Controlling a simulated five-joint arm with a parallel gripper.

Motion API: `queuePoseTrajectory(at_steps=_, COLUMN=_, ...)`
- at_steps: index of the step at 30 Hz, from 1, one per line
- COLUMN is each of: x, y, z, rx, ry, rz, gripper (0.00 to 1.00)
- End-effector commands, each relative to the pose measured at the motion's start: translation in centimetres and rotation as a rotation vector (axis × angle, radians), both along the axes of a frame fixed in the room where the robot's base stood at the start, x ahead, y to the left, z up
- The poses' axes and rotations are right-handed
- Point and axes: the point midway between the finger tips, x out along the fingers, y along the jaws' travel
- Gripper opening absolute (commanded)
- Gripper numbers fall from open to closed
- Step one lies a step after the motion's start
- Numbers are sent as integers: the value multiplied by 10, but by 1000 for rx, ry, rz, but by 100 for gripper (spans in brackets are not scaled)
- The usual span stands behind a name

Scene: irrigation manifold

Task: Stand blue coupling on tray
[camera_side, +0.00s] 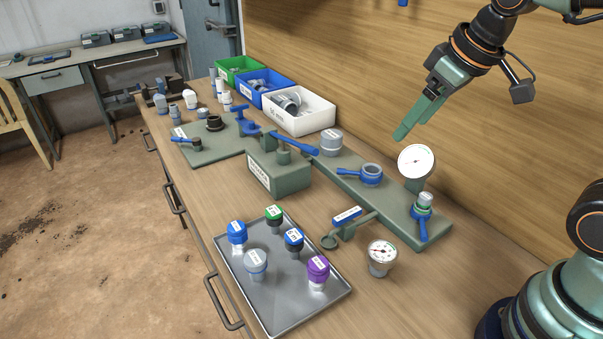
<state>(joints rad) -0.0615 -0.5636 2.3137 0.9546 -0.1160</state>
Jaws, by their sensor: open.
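The metal tray (275,306) lies at the near front of the bench. Two blue-topped fittings stand upright on it: one with a pale lower part (237,232) at the left and one with a dark lower part (293,239) toward the right. I cannot tell which is the blue coupling. A green-topped fitting (274,214), a grey one (256,262) and a purple-topped one (318,269) also stand on the tray. My gripper (407,131) is open and empty, high above the back of the bench, well apart from the tray.
A green manifold plate (400,211) carries blue-handled valves and an upright gauge (416,163). Another gauge (381,255) stands right of the tray. Green, blue and white bins (300,122) stand along the back wall. Bare bench lies at the near right.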

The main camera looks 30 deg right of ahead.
Motion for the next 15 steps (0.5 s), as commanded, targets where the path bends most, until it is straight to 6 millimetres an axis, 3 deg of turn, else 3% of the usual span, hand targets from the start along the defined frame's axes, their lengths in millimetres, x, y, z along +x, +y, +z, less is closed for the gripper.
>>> queuePoseTrajectory(at_steps=6, x=-27, y=-18, z=-17, rx=47, ry=-49, rz=-147, gripper=79)
queuePoseTrajectory(at_steps=15, x=-30, y=-20, z=-21, rx=55, ry=-54, rz=-168, gripper=79)
